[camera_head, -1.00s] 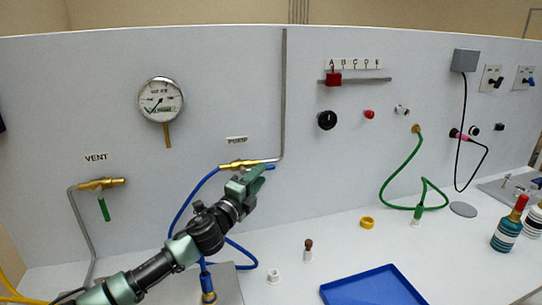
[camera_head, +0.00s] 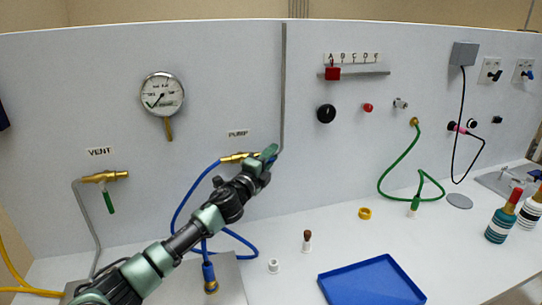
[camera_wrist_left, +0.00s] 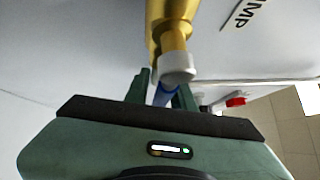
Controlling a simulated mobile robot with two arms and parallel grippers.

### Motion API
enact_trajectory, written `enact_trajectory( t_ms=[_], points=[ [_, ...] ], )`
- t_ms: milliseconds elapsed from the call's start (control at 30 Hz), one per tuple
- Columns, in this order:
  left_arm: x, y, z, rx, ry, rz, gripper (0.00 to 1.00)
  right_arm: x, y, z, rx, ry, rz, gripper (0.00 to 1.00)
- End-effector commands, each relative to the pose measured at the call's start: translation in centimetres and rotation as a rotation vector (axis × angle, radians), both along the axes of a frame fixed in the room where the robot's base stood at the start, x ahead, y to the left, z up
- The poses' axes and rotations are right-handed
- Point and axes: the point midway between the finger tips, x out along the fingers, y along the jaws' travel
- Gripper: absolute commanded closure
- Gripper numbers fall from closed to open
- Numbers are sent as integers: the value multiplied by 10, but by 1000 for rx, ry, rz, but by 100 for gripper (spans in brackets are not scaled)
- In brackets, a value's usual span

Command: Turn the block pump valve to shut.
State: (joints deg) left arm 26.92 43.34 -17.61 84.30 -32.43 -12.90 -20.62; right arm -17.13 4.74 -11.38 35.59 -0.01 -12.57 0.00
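The block pump valve is a brass body (camera_head: 238,157) under the PUMP label on the panel, at the foot of a grey pipe. Its blue handle (camera_wrist_left: 165,95) shows between the fingers in the left wrist view; in the head view my gripper mostly covers it, and its exact angle is hard to read. My left gripper (camera_head: 269,153) is at the handle, just right of the brass body. In the left wrist view its two green fingers (camera_wrist_left: 164,92) stand close on both sides of the handle and look shut on it. My right gripper is out of view.
The vent valve (camera_head: 104,177) with a green handle is at left. A pressure gauge (camera_head: 162,94) hangs above. A blue hose (camera_head: 181,206) loops below the pump valve. A blue tray (camera_head: 372,282) and small parts lie on the bench.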

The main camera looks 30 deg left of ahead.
Motion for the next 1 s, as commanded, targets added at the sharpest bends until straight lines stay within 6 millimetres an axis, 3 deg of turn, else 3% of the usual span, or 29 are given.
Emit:
enact_trajectory(
  t_ms=[33,67,1000],
  points=[
    [0,0,0,0,0,0,93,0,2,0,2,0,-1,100],
    [0,0,0,0,0,0,100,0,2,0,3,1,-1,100],
    [0,0,-1,-1,2,-1,100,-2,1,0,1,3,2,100]
  ],
)
